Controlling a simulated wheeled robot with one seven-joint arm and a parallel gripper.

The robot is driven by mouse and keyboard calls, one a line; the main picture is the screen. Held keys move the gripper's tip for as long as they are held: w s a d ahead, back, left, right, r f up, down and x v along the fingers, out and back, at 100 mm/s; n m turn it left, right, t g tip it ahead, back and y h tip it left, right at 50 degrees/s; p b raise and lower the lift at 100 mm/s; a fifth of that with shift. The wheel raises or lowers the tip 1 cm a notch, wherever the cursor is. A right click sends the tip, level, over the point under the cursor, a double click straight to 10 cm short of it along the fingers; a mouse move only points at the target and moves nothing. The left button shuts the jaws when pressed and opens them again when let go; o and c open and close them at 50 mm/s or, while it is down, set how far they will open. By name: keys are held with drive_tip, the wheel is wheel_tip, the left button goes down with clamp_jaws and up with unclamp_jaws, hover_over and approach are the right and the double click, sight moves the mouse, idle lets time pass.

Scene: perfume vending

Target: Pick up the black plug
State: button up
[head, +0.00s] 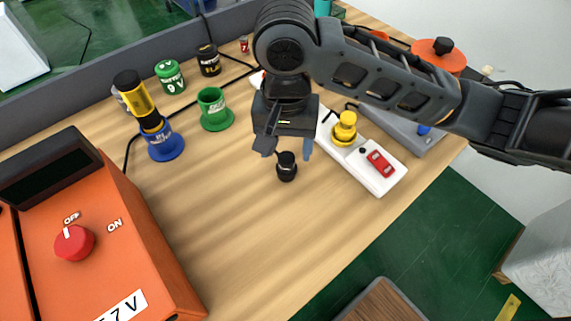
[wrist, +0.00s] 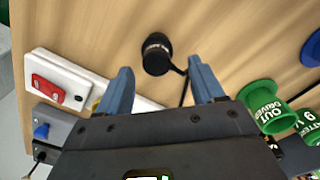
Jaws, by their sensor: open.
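The black plug (head: 287,167) stands on the wooden table in the head view, just below my gripper (head: 288,150). It also shows in the wrist view (wrist: 157,52), a little beyond the fingertips and between their lines. My gripper (wrist: 158,78) is open and empty, with its blue-grey fingers apart. A black cable runs from the plug toward the gripper in the wrist view. The gripper body hides part of the table behind it in the head view.
A white power strip (head: 391,180) with a red switch and yellow plug (head: 344,127) lies right of my gripper. A green holder (head: 214,112) and blue holder (head: 164,145) stand left. An orange box (head: 110,240) fills the lower left. The table front is clear.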

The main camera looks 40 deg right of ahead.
sight(286, 157)
drive_tip(key=shift+s+a+f, duration=0.15)
drive_tip(key=shift+s+f, duration=0.05)
drive_tip(key=shift+f, duration=1)
drive_tip(key=shift+s+a+f, duration=0.1)
drive_tip(key=shift+s+f, duration=0.1)
drive_tip(key=shift+f, duration=0.95)
drive_tip(key=c, duration=1)
drive_tip(key=shift+c, duration=0.2)
drive_tip(key=shift+r, duration=0.5)
wheel_tip(286, 157, up, 3)
drive_tip(key=shift+r, duration=0.15)
drive_tip(key=s+d+r, duration=0.4)
drive_tip(key=d+r, duration=0.2)
drive_tip(key=d, duration=0.4)
drive_tip(key=shift+s+d+r, duration=0.35)
drive_tip(key=shift+s, duration=0.05)
